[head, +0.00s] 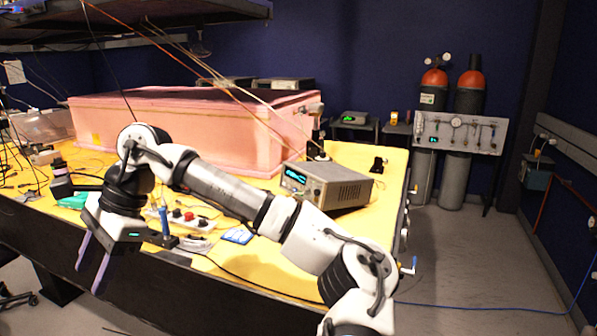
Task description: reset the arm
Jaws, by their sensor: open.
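My gripper (93,262) hangs at the end of my arm at the left, in front of the table's dark front edge. Its two purple fingers point down and stand apart, with nothing between them. My arm (225,190) reaches from the lower right across the table to the upper left and then bends down to the gripper. It hides part of the table top and some of the things on it.
A yellow table top (370,233) carries a pink foam enclosure (190,130), a grey instrument (335,188) with a lit display, a white strip with knobs (190,222) and a blue-handled tool (164,222). Gas cylinders (455,180) stand at the back right. The floor (480,260) at right looks mostly clear.

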